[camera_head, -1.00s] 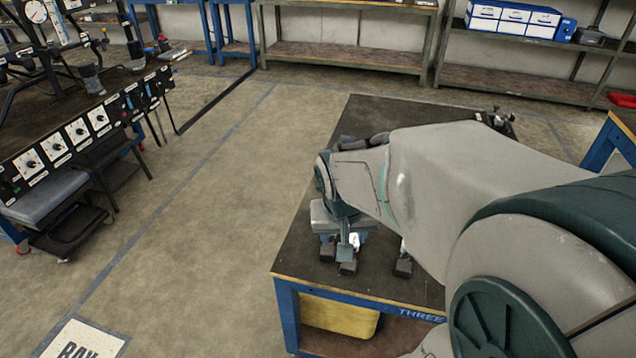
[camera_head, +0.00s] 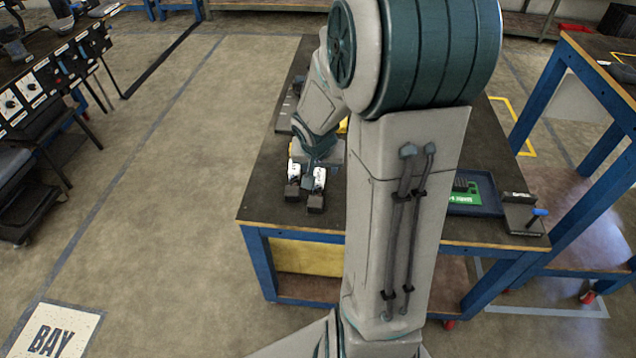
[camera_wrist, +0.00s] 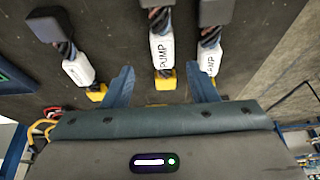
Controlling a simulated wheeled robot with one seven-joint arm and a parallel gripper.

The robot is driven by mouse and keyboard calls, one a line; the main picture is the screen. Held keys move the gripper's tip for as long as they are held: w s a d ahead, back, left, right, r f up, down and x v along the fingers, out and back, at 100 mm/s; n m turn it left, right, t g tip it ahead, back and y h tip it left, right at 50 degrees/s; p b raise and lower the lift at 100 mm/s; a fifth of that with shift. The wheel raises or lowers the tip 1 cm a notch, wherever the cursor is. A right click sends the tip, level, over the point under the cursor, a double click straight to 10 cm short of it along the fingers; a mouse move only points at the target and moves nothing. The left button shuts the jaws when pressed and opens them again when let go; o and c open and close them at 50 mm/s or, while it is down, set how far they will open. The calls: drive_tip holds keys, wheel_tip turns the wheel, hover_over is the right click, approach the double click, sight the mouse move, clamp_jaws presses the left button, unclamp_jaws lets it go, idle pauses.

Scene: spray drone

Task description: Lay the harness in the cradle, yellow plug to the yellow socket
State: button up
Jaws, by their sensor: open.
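In the wrist view, three harness ends lie on the dark table top. The middle one has a white PUMP label (camera_wrist: 162,50) and a yellow plug (camera_wrist: 166,80). The left one has a white label (camera_wrist: 78,69), a dark end (camera_wrist: 48,27) and a yellow plug (camera_wrist: 97,92). The right one has a PUMP label (camera_wrist: 209,57); my finger partly covers its lower end. My gripper (camera_wrist: 163,86) is open, its fingers either side of the middle yellow plug. In the head view my gripper (camera_head: 318,158) is low over the labelled ends (camera_head: 297,173). I cannot make out the cradle.
On the table's (camera_head: 290,222) right side are a blue tray (camera_head: 486,182) with a green board (camera_head: 466,196) and a dark block with a blue handle (camera_head: 538,212). A taller blue-legged bench (camera_head: 540,90) stands at right.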

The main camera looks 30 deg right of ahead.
sight(319, 175)
drive_tip(key=b+x, duration=0.2)
drive_tip(key=x, duration=0.3)
drive_tip(key=shift+w+a+f, duration=0.1)
drive_tip(key=shift+w+f, duration=0.05)
drive_tip(key=shift+w, duration=0.15)
clamp_jaws()
